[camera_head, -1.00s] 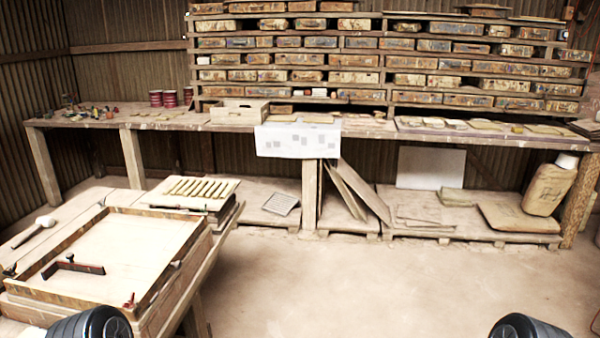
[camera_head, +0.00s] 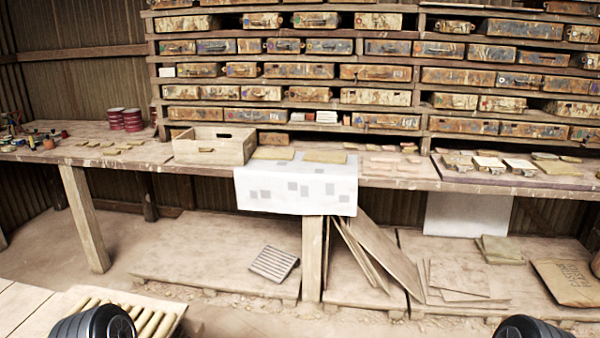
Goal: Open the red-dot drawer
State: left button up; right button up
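A rack of wooden drawers (camera_head: 299,71) stands on the back of the long bench, across the top of the view. The drawers are worn, paint-stained boxes with small handles, in several rows. Some fronts carry small coloured dots. They are too small for me to tell which drawer has the red dot. The drawers sit in their slots, and some slots are empty and dark. Only dark rounded parts of my two arms show at the bottom left and bottom right. Neither gripper is in view.
The long bench (camera_head: 400,183) holds an open wooden crate (camera_head: 213,150), red tins (camera_head: 125,119) and flat tiles. A white patterned sheet (camera_head: 297,187) hangs over its front edge. Boards (camera_head: 378,255) lean beneath. A slatted tray (camera_head: 150,318) is at the lower left.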

aim_at(231, 114)
jog(key=i, duration=1.3)
jog(key=i+l+u, duration=0.1)
jog(key=i, duration=1.2)
